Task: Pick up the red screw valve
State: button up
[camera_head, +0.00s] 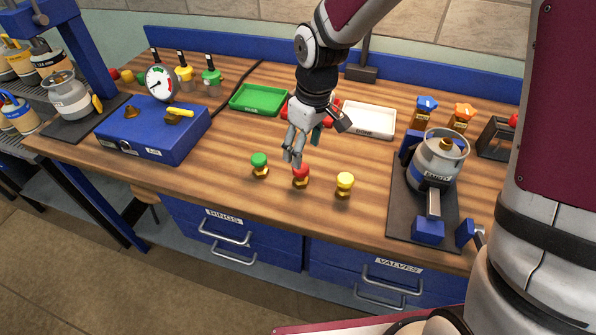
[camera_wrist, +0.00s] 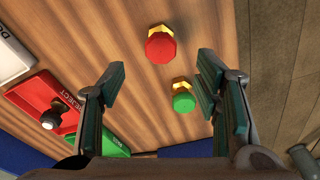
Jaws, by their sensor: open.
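The red screw valve (camera_head: 300,173) stands on the wooden bench near its front edge, with a red cap on a brass base. It also shows at the top middle of the wrist view (camera_wrist: 160,46). My gripper (camera_head: 294,152) points down just above and behind it in the head view. In the wrist view my gripper (camera_wrist: 162,82) is open and empty, and the red cap lies beyond its fingertips. A green screw valve (camera_head: 260,163) stands to the left, close to one finger in the wrist view (camera_wrist: 184,102). A yellow screw valve (camera_head: 344,183) stands to the right.
Behind are a green tray (camera_head: 259,100), a white tray (camera_head: 369,120) and a red tray (camera_wrist: 40,100) with a small object in it. A blue box (camera_head: 150,135) stands left. A canister (camera_head: 440,158) stands on a dark mat at right.

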aim_at(300, 172)
jog(key=f, duration=0.9)
jog(key=shift+w+a+f, duration=0.15)
jog(key=shift+w+a, duration=0.15)
jog(key=shift+a, duration=0.1)
grip_shut()
